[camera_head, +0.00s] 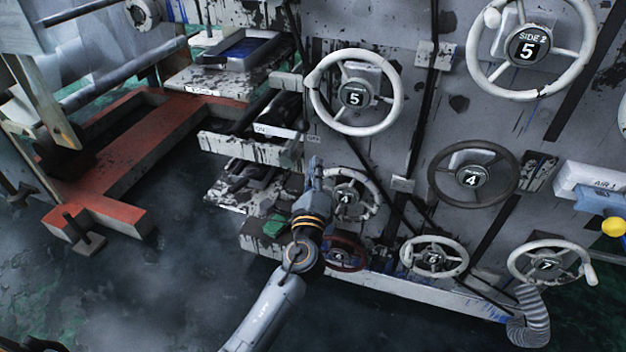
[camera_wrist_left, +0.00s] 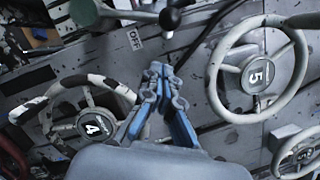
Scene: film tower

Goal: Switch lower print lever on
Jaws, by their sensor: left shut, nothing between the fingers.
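My left gripper (camera_head: 315,165) is shut and empty in the head view, in front of the machine panel between the upper white 5 wheel and the lower 4 wheel. In the left wrist view its fingertips (camera_wrist_left: 158,70) are together, below a lever with a dark ball knob (camera_wrist_left: 170,18) and apart from it in the picture. A small OFF label (camera_wrist_left: 135,38) sits beside the lever. In the head view an ON label (camera_head: 262,130) and an OFF label (camera_head: 313,138) show on the panel; the lever is hard to make out there. My right gripper is not in view.
The white 5 wheel (camera_head: 354,93) and the 4 wheel (camera_head: 347,201) flank my gripper; several other handwheels cover the panel to the right. Open trays (camera_head: 240,50) jut out at the left. A red frame (camera_head: 140,160) stands farther left. The front floor is clear.

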